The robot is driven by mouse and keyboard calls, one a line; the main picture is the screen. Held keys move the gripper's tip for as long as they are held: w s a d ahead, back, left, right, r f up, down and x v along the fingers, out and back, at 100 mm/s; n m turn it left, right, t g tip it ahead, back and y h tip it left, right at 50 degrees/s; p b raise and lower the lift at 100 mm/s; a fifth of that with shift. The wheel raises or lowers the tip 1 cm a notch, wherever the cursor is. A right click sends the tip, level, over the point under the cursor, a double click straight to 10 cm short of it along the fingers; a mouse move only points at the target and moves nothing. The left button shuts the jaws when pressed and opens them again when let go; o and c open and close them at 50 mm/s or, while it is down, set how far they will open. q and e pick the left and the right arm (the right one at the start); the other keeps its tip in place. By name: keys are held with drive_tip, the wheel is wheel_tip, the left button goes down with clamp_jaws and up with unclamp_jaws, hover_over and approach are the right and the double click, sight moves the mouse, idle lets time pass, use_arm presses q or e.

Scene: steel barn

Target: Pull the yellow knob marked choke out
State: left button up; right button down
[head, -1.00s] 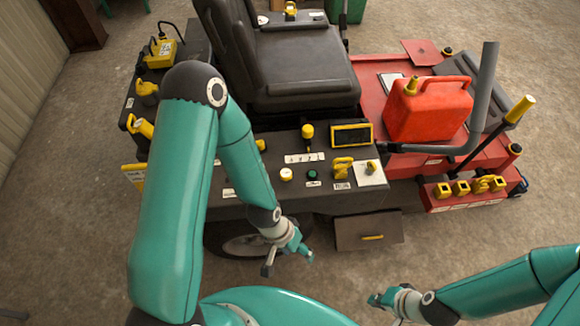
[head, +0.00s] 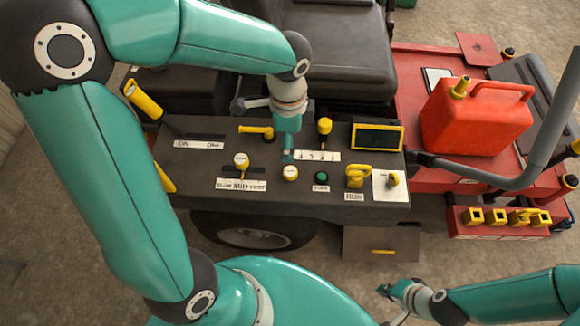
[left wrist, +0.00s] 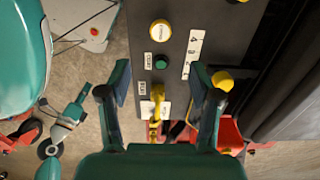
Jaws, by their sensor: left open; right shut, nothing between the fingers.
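The choke knob (head: 290,173) is a round yellow knob with a white marked face on the dark control panel (head: 235,203). It also shows in the left wrist view (left wrist: 160,31), top centre, ahead of the fingers; its lettering is too small to read surely. My left gripper (head: 287,155) hangs over the panel just behind the knob, with its fingers pointing down. In the left wrist view its two fingers (left wrist: 160,80) are spread, with nothing held between them. My right gripper (head: 385,292) is shut and empty, low at the right, away from the panel.
A green button (head: 321,177), a yellow-topped lever (head: 324,127), another knob lever (head: 241,161), a yellow padlock-like part (head: 357,175) and a key switch plate (head: 390,184) crowd the panel. The seat (head: 335,50) rises behind. A red fuel can (head: 462,118) stands right.

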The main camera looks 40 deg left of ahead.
sight(290, 172)
use_arm(q)
wheel_tip(290, 172, down, 13)
drive_tip(key=shift+w+d+f+b, duration=0.1)
drive_tip(key=shift+d+f+b, duration=0.1)
drive_tip(key=shift+b, duration=1.05)
clamp_jaws()
